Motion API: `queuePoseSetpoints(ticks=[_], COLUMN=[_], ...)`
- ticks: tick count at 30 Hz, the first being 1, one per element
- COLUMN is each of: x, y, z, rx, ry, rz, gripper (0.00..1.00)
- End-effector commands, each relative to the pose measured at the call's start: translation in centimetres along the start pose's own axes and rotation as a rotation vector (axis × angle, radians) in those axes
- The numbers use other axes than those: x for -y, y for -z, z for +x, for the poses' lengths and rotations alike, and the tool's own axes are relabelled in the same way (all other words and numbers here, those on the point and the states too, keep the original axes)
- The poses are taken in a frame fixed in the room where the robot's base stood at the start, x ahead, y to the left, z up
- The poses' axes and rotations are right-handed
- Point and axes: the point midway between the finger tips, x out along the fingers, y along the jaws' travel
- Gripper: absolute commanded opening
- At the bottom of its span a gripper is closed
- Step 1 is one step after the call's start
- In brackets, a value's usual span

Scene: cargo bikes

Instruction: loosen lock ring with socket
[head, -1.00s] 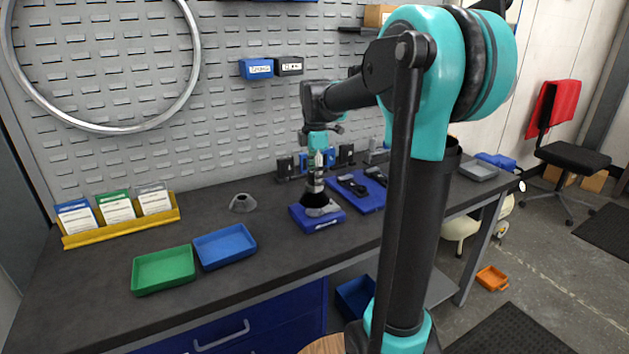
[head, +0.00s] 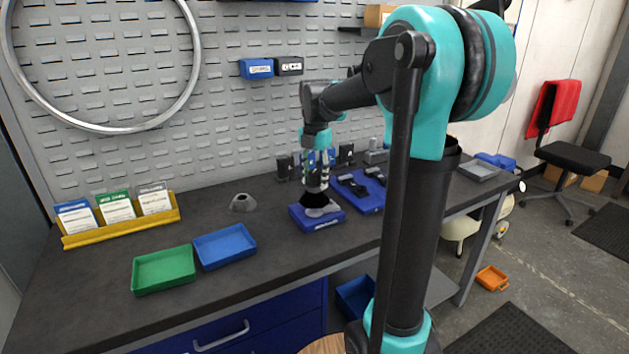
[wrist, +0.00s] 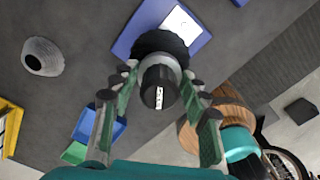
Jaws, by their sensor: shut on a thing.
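My gripper (wrist: 160,75) is shut on a dark socket tool (wrist: 158,88) with a pale collar, held upright. The tool's wide black lower end rests on or just above a blue fixture block (wrist: 187,33) on the bench. In the head view my gripper (head: 315,182) points down over the same blue block (head: 318,224), and a grey part (head: 322,211) shows beside the tool's black end. The lock ring is hidden under the tool, so I cannot tell whether it has turned.
A grey cone-shaped part (head: 243,203) stands left on the bench. A green tray (head: 163,270) and a blue tray (head: 225,246) lie front left. A blue mat (head: 372,203) with dark tools lies close on the right. Small upright holders (head: 285,168) stand behind.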

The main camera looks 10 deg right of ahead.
Motion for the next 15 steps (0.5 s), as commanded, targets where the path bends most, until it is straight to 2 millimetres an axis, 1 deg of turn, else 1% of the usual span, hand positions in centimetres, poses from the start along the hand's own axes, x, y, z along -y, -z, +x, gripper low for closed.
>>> queuePoseSetpoints(ticks=[6, 9, 12, 15], x=[0.10, 0.08, 0.07, 0.07], y=[0.15, 0.14, 0.14, 0.14], z=[0.16, 0.16, 0.16, 0.15], rx=[-0.003, -0.003, -0.003, -0.003], ry=[0.003, 0.003, 0.003, 0.003], rz=[-0.269, -0.358, -0.401, -0.407], gripper=[0.00, 0.00, 0.00, 0.00])
